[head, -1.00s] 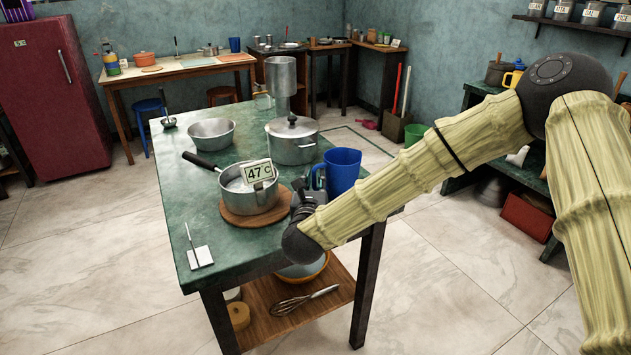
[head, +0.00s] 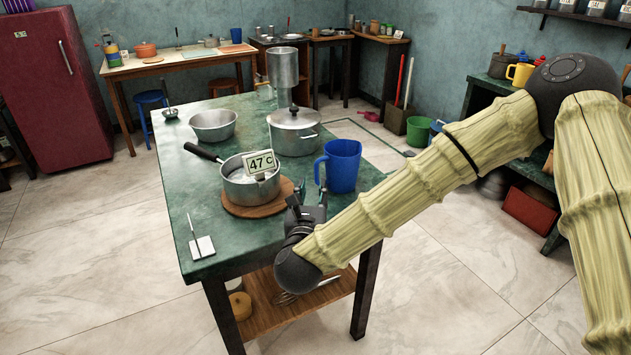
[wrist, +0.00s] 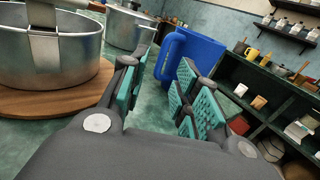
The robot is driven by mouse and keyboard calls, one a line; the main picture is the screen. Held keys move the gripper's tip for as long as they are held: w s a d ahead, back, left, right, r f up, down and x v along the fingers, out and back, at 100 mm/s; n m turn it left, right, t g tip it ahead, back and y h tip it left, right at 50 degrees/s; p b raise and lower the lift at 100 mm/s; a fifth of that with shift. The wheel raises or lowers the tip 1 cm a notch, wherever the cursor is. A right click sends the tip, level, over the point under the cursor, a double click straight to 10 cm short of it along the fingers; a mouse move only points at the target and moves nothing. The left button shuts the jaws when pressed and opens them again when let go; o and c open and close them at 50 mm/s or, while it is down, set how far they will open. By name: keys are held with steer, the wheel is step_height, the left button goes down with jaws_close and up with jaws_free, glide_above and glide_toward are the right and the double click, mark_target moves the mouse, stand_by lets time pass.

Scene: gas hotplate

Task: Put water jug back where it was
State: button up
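The blue water jug (head: 344,166) stands upright on the green table (head: 196,188), near its right edge and right of the saucepan. Its handle faces left, toward the saucepan. In the wrist view the jug (wrist: 200,56) shows ahead, beyond the fingers, with its handle toward the gap between them. My gripper (head: 304,193) is at the table's near right corner, in front of the jug. In the wrist view my gripper (wrist: 165,78) is open and empty, with teal pads apart. It appears clear of the handle. The right finger hides part of the jug.
A saucepan (head: 240,187) with a 47 °C tag sits on a round wooden board (head: 238,210), close left of my gripper. A lidded pot (head: 293,138) stands behind the jug, and a metal bowl (head: 212,124) is further left. The table's near left is mostly clear.

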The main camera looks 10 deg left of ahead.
steer(key=shift+s+d, duration=0.1)
steer(key=shift+s, duration=1.4)
steer(key=shift+d, duration=0.1)
